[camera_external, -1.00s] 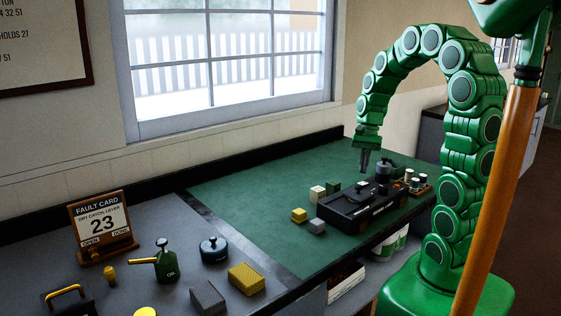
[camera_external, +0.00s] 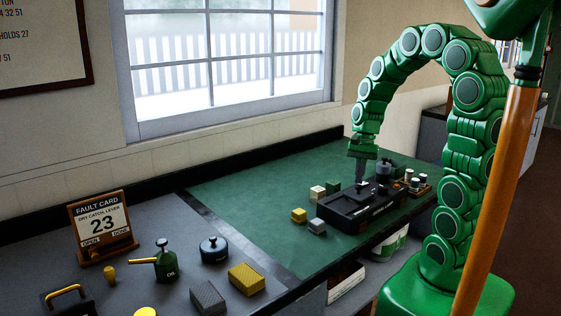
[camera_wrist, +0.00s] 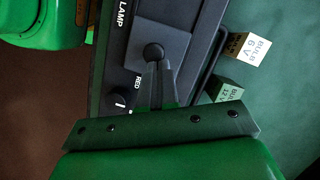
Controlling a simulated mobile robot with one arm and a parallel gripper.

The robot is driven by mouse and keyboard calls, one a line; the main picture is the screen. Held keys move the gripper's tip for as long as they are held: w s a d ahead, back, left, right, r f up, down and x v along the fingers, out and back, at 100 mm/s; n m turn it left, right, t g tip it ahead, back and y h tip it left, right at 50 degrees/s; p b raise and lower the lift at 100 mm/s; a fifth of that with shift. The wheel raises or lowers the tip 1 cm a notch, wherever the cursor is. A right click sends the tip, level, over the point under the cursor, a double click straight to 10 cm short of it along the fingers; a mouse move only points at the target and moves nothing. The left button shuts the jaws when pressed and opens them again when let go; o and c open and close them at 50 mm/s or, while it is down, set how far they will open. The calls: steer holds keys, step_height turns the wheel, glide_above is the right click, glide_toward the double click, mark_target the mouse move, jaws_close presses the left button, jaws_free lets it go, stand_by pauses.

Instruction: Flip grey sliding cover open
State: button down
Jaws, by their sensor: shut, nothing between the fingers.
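The black lamp box (camera_external: 345,218) sits on the green mat. In the wrist view a dark grey plate (camera_wrist: 172,42), which looks like the sliding cover, lies on the box. It carries a round black knob (camera_wrist: 154,53). My gripper (camera_external: 359,182) points down at the top of the box; its closed fingertips (camera_wrist: 157,68) lie right beside the knob in the wrist view, with nothing between them. I cannot tell whether they touch the knob or the plate.
Small blocks (camera_external: 299,214) stand left of the box, with bulb-labelled blocks (camera_wrist: 247,50) beside it. A dark round-topped part (camera_external: 383,170) and a rack of small cylinders (camera_external: 415,183) are at its right end. The green mat (camera_external: 250,205) is clear toward the left.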

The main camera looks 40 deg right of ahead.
steer(key=a, duration=0.7)
steer(key=shift+s+a, duration=0.1)
steer(key=shift+a, duration=0.2)
steer(key=shift+w+d+r, duration=0.1)
steer(key=shift+w+d, duration=0.2)
steer(key=shift+d, duration=0.1)
steer(key=d, duration=0.1)
steer(key=w+d, duration=0.1)
steer(key=d, duration=0.1)
steer(key=shift+w+r, duration=0.2)
steer(key=shift+r, duration=0.05)
steer(key=v, duration=1)
steer(key=shift+s+a, duration=0.1)
steer(key=shift+a, duration=0.05)
